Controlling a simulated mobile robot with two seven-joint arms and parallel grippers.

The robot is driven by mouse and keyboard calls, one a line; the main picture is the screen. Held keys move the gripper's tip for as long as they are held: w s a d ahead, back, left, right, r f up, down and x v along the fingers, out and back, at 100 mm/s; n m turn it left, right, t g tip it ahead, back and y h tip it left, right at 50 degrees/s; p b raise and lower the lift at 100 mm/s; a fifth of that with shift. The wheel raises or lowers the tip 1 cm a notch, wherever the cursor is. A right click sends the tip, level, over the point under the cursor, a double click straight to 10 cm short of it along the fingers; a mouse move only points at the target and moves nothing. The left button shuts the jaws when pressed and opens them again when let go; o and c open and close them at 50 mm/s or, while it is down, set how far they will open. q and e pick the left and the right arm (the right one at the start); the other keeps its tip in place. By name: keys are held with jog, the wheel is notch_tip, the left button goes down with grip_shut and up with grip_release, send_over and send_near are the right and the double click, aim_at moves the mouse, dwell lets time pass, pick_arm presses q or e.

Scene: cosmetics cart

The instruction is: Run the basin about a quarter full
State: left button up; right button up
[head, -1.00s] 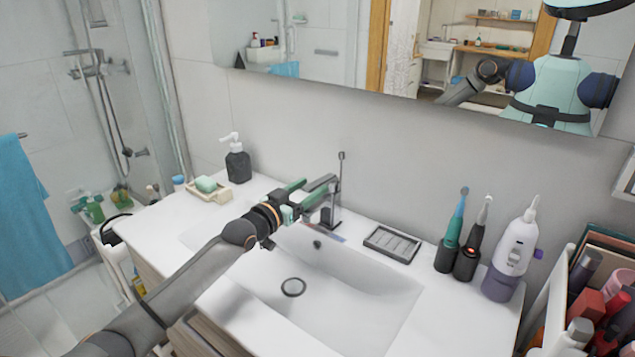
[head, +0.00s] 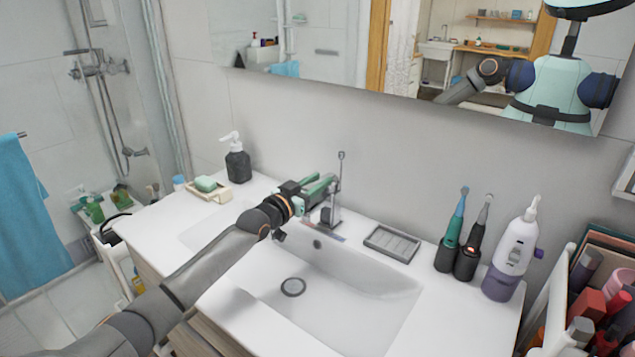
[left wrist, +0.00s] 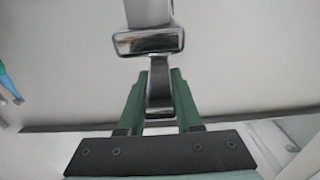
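The white basin (head: 345,290) is set in the counter and looks empty, with no water visible. Its dark round drain (head: 293,287) shows on the floor of the basin. The chrome faucet (head: 333,216) stands at the back edge, with a thin upright rod above it. My left gripper (head: 325,184) is at the faucet, its green fingers apart. In the left wrist view the fingers lie on either side of the chrome faucet (left wrist: 148,42); I cannot tell whether they touch it. No water stream is visible. My right gripper is out of view.
A soap dispenser (head: 237,160) and a soap dish (head: 208,190) stand at the left of the counter. A grey tray (head: 392,243), toothbrushes (head: 452,235) and a white-purple bottle (head: 512,250) stand at the right. The mirror (head: 330,40) hangs above.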

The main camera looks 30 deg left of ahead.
pick_arm(q)
grip_shut()
dwell(0.9)
